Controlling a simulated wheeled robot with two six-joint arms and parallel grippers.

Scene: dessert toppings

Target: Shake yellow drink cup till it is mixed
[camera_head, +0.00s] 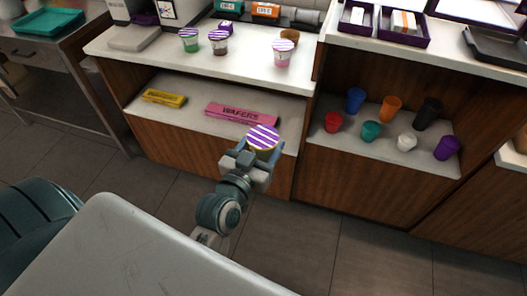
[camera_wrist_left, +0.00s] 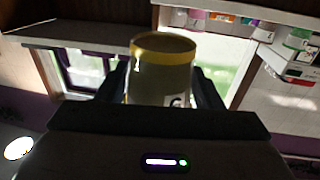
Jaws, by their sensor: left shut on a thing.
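The yellow drink cup (camera_head: 263,139) has a purple-and-white striped lid and is held up in front of the counter in the head view. My left gripper (camera_head: 252,160) is shut on it, with a finger on either side. In the left wrist view the cup (camera_wrist_left: 160,75) stands between the two dark fingers of the left gripper (camera_wrist_left: 161,92), its yellow rim towards the top of the picture. The cup's contents cannot be made out. My right gripper is not in view.
Striped-lid cups, green (camera_head: 189,40), brown (camera_head: 218,42) and pink (camera_head: 283,52), stand on the counter (camera_head: 240,65). A pink wafers box (camera_head: 242,114) and a yellow box (camera_head: 164,98) lie on the shelf below. Several coloured cups stand on the right shelf (camera_head: 380,145).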

